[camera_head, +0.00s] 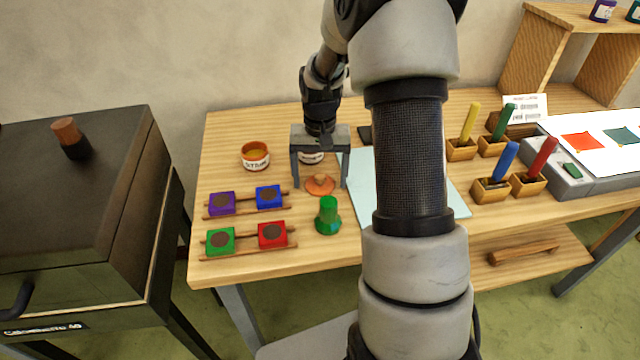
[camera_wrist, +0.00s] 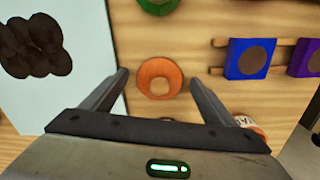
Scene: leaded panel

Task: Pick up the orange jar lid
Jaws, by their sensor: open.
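The orange jar lid (camera_head: 320,185) lies on the wooden table, a round disc with a knob on top. In the wrist view the lid (camera_wrist: 159,78) sits between my two fingers, a little beyond their tips. My gripper (camera_head: 320,184) is open and points down over the lid; its fingers also show in the wrist view (camera_wrist: 158,76). No contact with the lid is visible, and the exact height above it is hard to tell.
A green stamp-like piece (camera_head: 328,216) stands just in front of the lid. An orange jar (camera_head: 255,156) is to the left. Colour blocks on wooden rails (camera_head: 222,204) lie front left. A pale sheet (camera_head: 452,198) is to the right. A white-labelled jar (camera_head: 311,157) is partly hidden behind my gripper.

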